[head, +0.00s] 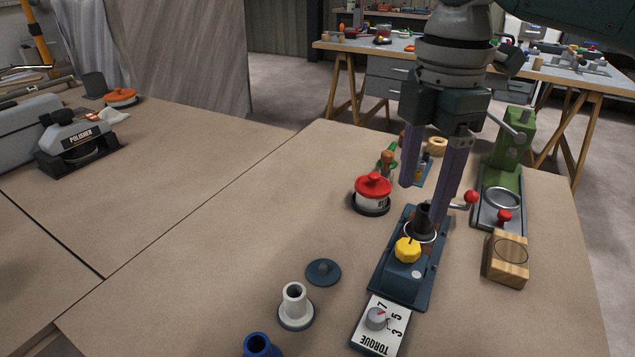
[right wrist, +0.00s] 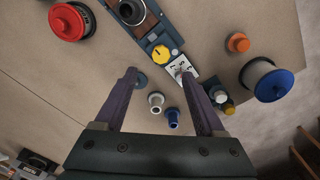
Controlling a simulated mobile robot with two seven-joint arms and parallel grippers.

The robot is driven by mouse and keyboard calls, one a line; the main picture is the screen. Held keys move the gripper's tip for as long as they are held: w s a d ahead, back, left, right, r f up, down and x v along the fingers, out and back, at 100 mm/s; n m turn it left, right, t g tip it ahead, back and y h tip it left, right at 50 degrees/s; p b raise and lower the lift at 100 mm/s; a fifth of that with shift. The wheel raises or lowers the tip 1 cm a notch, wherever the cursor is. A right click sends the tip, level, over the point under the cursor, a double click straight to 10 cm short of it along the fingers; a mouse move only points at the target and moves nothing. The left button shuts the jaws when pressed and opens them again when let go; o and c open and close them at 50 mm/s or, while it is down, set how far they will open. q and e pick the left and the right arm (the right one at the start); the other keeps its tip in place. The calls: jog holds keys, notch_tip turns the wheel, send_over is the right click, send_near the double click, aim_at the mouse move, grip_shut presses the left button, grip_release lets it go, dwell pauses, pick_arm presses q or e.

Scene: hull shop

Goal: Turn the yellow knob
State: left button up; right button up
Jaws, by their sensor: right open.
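The yellow knob (head: 407,250) sits on a dark blue device (head: 404,284) on the workbench, in front of a black upright part in a ring. In the right wrist view the yellow knob (right wrist: 161,52) shows beyond the fingertips, near the top centre. My right gripper (head: 428,190) points down with its two purple fingers apart and empty, above and behind the knob in the head view. It also shows in the right wrist view (right wrist: 164,84), with nothing between its fingers. My left gripper is not in view.
A torque dial plate (head: 379,324) adjoins the device's front. A red-lidded pot (head: 372,194) stands left, a green press (head: 503,175) and wooden block (head: 508,258) right. A white cup (head: 295,306) and blue cup (head: 259,345) stand front left. The bench's left part is mostly clear.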

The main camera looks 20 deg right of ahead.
aim_at(409, 246)
notch_tip(409, 246, down, 9)
jog(key=shift+s+b, duration=0.1)
jog(key=shift+b, duration=0.75)
grip_shut()
